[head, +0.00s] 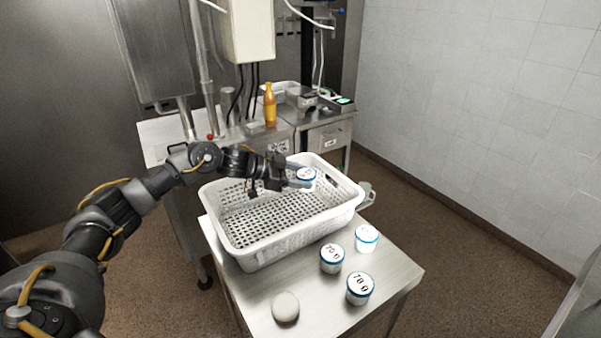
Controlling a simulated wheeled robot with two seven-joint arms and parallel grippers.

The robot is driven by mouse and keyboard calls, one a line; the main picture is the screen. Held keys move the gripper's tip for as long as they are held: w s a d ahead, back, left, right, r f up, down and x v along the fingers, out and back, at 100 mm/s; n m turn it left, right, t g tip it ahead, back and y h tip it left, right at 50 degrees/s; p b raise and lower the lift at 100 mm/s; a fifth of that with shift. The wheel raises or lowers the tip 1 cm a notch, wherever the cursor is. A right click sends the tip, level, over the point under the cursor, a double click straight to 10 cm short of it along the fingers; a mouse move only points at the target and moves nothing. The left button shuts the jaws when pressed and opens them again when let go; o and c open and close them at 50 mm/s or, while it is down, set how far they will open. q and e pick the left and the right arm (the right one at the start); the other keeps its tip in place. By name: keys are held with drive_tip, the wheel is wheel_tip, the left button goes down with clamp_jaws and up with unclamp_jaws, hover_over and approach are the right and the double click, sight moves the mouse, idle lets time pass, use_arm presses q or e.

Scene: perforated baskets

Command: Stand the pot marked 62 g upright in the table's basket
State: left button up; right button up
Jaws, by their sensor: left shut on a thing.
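My left gripper (290,180) reaches in from the left over the far part of the white perforated basket (290,241). It is shut on a small white pot with a blue-rimmed lid (307,175). The pot is about upright, lid up, near the basket's far right wall; its label is too small to read, and I cannot tell whether it touches the floor. No other pot shows in the basket. Two pots marked 70 g, a front one (359,288) and one behind it (331,258), stand on the table. A third pot (366,239) has an unreadable label. My right gripper is out of view.
The basket stands on a steel table (395,275). A pale round object (285,307) lies near the table's front edge. A grey object (367,195) shows just beyond the basket's right wall. A back counter holds an orange bottle (270,105) and a scale-like device (337,103).

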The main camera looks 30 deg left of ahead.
use_arm(q)
drive_tip(key=shift+f, duration=0.1)
drive_tip(key=shift+f, duration=0.6)
drive_tip(key=o, duration=1)
drive_tip(key=shift+r, duration=0.1)
